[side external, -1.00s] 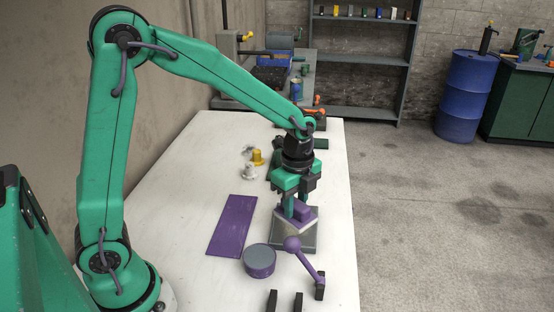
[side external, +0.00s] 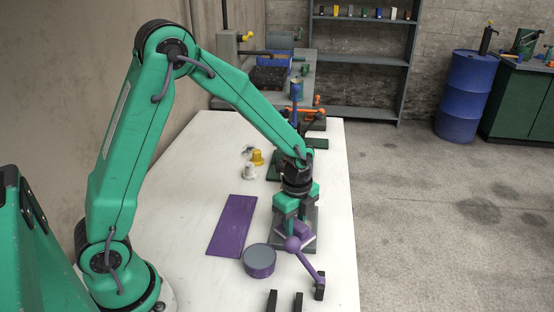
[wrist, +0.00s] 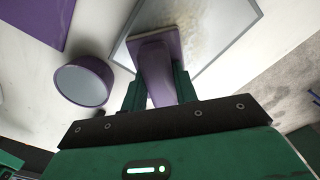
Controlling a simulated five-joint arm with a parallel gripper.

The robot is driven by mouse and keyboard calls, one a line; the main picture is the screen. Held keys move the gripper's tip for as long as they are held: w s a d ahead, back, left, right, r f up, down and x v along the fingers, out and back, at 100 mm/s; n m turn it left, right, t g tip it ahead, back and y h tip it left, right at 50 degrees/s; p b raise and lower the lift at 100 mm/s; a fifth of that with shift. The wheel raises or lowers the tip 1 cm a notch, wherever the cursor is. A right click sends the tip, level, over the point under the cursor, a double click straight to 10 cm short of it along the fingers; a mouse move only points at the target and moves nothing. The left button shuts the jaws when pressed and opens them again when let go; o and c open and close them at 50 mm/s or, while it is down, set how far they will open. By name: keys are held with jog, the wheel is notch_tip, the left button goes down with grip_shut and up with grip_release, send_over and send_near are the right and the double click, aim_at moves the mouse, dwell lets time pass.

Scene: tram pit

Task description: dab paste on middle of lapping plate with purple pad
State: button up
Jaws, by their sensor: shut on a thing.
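My gripper (side external: 294,222) is shut on the purple pad (wrist: 158,80). In the wrist view the pad's handle sits between the two green fingers, with its flat base beyond them. The lapping plate (wrist: 238,22) is a grey-edged, pale-faced square with a brownish smear on its face. In that view the pad overlaps the plate's near left edge. In the side external view the lapping plate (side external: 312,226) is partly hidden behind my gripper. I cannot tell whether the pad touches the plate.
A round purple tin with a grey top (side external: 259,260) stands left of the plate. A purple ball-ended lever (side external: 308,262) rises close in front of my gripper. A purple mat (side external: 232,225) lies left. White (side external: 249,172) and yellow (side external: 257,157) pieces stand farther back.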

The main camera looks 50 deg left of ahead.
jog(key=shift+w+a, duration=3.6)
jog(key=shift+s+d, duration=4.05)
jog(key=shift+s, duration=0.35)
jog(key=shift+w+a, duration=4.25)
jog(key=shift+w, duration=0.05)
jog(key=shift+s+d, duration=4.25)
notch_tip(320, 180, up, 8)
jog(key=shift+w+r, duration=0.1)
